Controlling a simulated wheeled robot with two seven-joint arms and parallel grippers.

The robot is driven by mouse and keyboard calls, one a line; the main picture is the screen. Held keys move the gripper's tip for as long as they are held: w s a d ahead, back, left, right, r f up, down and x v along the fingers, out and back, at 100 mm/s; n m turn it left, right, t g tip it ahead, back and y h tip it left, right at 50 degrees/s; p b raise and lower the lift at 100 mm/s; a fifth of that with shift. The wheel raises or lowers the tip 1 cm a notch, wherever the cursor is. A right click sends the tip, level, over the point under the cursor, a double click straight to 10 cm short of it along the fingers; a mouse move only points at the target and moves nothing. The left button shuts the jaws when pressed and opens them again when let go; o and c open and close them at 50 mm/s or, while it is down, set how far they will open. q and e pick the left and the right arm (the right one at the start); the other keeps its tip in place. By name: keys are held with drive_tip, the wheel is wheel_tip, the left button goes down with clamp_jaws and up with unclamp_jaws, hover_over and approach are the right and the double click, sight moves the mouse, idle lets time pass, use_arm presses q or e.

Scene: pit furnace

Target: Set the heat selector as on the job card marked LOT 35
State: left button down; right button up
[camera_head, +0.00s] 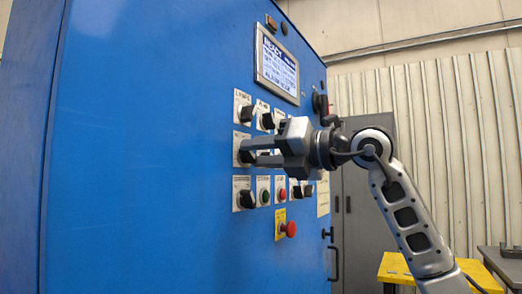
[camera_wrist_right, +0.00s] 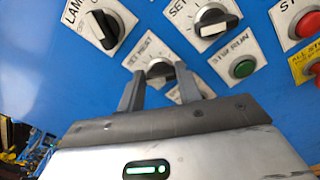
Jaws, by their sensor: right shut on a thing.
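My right gripper (camera_wrist_right: 160,72) is shut on this knob (camera_wrist_right: 157,68), one finger on each side. The knob's pointer and most scale marks are hidden or too small to read. In the head view, my right gripper (camera_head: 250,151) reaches in from the right to the middle row of the blue panel. A pale paper card (camera_head: 323,198) is on the cabinet at the right; its writing, including any LOT number, is unreadable. My left gripper is not in view.
A screen (camera_head: 277,75) is above the knobs. Nearby are a LAMP knob (camera_wrist_right: 101,30), another selector (camera_wrist_right: 213,22), a green button (camera_wrist_right: 243,68) and a red stop button (camera_head: 289,229). A yellow table (camera_head: 395,267) stands at the lower right.

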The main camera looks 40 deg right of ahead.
drive_tip(key=shift+m, duration=0.9)
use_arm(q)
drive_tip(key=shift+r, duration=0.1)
use_arm(e)
drive_tip(key=o, duration=1)
drive_tip(key=shift+s, duration=0.1)
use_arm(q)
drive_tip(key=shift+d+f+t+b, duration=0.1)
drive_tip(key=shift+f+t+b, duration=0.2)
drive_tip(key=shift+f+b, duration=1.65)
use_arm(e)
drive_tip(key=shift+b+v, duration=0.75)
drive_tip(key=shift+v, duration=7.2)
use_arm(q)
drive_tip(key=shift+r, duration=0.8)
